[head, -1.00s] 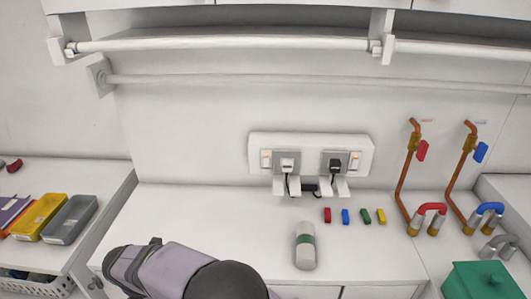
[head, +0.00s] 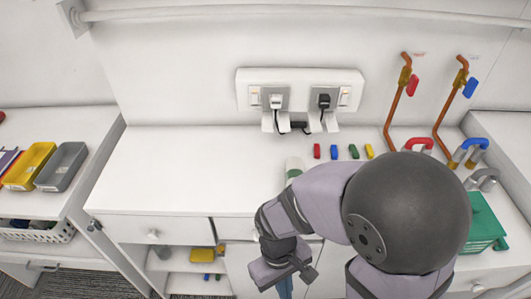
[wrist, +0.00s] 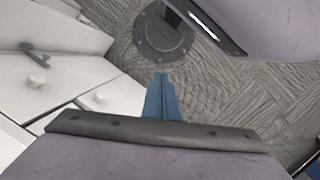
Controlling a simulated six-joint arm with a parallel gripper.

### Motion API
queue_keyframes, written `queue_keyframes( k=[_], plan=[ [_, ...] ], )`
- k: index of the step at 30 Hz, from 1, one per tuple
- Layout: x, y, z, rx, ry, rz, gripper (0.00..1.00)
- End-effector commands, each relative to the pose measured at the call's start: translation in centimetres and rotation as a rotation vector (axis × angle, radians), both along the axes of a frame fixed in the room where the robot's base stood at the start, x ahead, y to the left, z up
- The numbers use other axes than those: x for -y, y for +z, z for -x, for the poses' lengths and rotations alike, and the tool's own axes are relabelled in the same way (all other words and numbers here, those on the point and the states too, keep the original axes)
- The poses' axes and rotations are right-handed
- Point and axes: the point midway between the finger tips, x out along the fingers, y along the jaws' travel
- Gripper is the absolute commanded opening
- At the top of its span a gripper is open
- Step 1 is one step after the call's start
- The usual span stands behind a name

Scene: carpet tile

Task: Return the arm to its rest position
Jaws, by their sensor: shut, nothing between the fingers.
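My arm is folded in front of the counter in the head view, with its large dark joint at the right. My gripper (head: 285,290) hangs pointing down below the counter's front edge, in front of the cabinet fronts. Its blue fingers show only partly at the bottom of that view. In the wrist view, my gripper (wrist: 160,78) is shut, the blue fingers together with nothing between them. They point over the grey carpet (wrist: 262,82).
A white cylinder with a green band (head: 294,165) stands on the counter (head: 190,170), partly hidden by my arm. A green box (head: 484,225) is at the right. An open shelf with a yellow item (head: 201,260) is left of my gripper.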

Motion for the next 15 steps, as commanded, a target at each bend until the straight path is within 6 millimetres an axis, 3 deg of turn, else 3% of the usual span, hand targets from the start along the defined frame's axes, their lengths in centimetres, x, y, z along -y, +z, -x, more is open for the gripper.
queue_keyframes(
  k=[1,6,10,15],
  plan=[
    [1.7,0.8,-0.2,0.023,-0.085,-0.013,0.00],
    [5.5,3.3,-2.8,0.135,-0.304,-0.056,0.00],
    [7.9,4.8,-4.4,0.205,-0.427,-0.070,0.00],
    [9.8,5.2,-4.9,0.226,-0.517,-0.066,0.00]
  ],
)
